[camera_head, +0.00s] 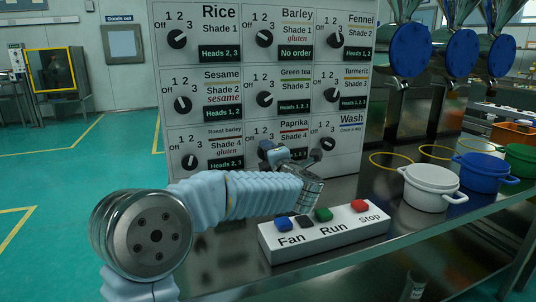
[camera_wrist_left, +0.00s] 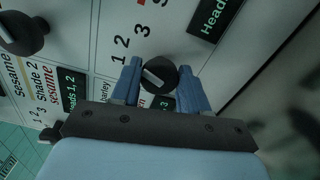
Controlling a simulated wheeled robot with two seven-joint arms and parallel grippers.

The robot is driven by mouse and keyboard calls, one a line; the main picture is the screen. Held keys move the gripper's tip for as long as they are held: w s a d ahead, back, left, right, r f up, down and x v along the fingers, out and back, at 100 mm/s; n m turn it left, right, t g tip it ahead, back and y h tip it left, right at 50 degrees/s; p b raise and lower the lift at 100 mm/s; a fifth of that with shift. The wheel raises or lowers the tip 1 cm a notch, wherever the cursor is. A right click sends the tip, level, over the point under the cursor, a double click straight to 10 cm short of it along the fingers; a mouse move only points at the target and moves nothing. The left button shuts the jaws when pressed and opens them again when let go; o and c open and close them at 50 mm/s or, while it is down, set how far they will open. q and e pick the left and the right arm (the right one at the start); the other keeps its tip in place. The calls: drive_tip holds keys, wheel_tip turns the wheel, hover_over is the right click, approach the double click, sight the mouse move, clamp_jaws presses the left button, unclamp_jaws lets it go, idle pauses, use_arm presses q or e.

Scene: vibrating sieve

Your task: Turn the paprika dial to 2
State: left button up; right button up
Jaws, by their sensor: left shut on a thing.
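The paprika dial (camera_wrist_left: 160,74) is a black round knob with a white pointer line, on the white panel. In the left wrist view it sits between the two blue fingers of my left gripper (camera_wrist_left: 157,86), which is shut on it. Its pointer slants to the upper left, toward the printed 1 and 2 (camera_wrist_left: 125,42); I cannot tell exactly which. In the head view my left gripper (camera_head: 272,153) is at the panel and hides most of this dial, below the Paprika label (camera_head: 294,123). My right gripper is not in view.
Other dials are close by, such as the green tea dial (camera_head: 265,99) above and the wash dial (camera_head: 327,143) to the right. A button box (camera_head: 322,236) with Fan, Run and Stop stands below my left forearm. A white pot (camera_head: 430,187) stands at the right.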

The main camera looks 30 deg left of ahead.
use_arm(q)
drive_tip(key=shift+f, duration=0.1)
drive_tip(key=o, duration=1)
drive_tip(key=b+v, duration=0.2)
drive_tip(key=v, duration=1.1)
drive_tip(key=shift+s+d, duration=0.25)
drive_tip(key=shift+d, duration=0.05)
